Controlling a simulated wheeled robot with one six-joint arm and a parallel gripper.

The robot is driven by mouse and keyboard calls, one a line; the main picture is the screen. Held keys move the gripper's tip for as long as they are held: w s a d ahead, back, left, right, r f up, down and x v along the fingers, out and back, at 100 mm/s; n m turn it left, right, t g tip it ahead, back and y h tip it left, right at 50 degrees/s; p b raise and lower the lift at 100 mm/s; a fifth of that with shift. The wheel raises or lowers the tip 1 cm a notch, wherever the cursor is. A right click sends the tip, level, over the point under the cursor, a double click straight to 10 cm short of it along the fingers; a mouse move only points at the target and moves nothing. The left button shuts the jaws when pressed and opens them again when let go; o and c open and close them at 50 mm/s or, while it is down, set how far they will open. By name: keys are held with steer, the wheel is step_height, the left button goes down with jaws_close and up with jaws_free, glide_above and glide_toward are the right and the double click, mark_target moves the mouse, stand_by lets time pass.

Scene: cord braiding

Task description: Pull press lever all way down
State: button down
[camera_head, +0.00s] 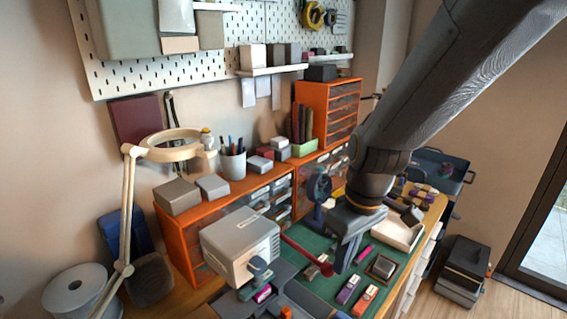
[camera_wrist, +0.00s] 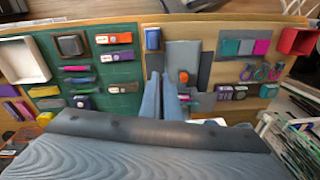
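The press is a pale grey box-shaped machine (camera_head: 240,246) at the front of the bench in the head view. Its thin dark red lever (camera_head: 303,253) reaches out to the right, sloping down in the picture to a red knob (camera_head: 326,269). My gripper (camera_head: 342,268) points down just right of the knob; I cannot tell whether it touches it. In the wrist view my gripper's fingers (camera_wrist: 161,76) lie close together with nothing seen between them. The lever cannot be made out in the wrist view.
A green mat (camera_head: 318,286) lies under my gripper with small labelled blocks and a brown square dish (camera_head: 382,267). A white tray (camera_head: 399,234) stands behind. Orange drawer units (camera_head: 328,112) line the wall side. A lamp (camera_head: 128,210) stands left of the press.

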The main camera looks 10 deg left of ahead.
steer(key=shift+s+d+f, duration=0.15)
steer(key=shift+s+f, duration=0.4)
steer(key=shift+f, duration=0.15)
step_height(320, 180, up, 6)
steer(key=w+p, duration=0.2)
steer(key=p, duration=0.3)
steer(key=s+d+r+b, duration=0.2)
steer(key=s+d+b, duration=0.1)
steer(key=d, duration=0.5)
steer(key=shift+s+d, duration=0.3)
steer(key=shift+s, duration=0.45)
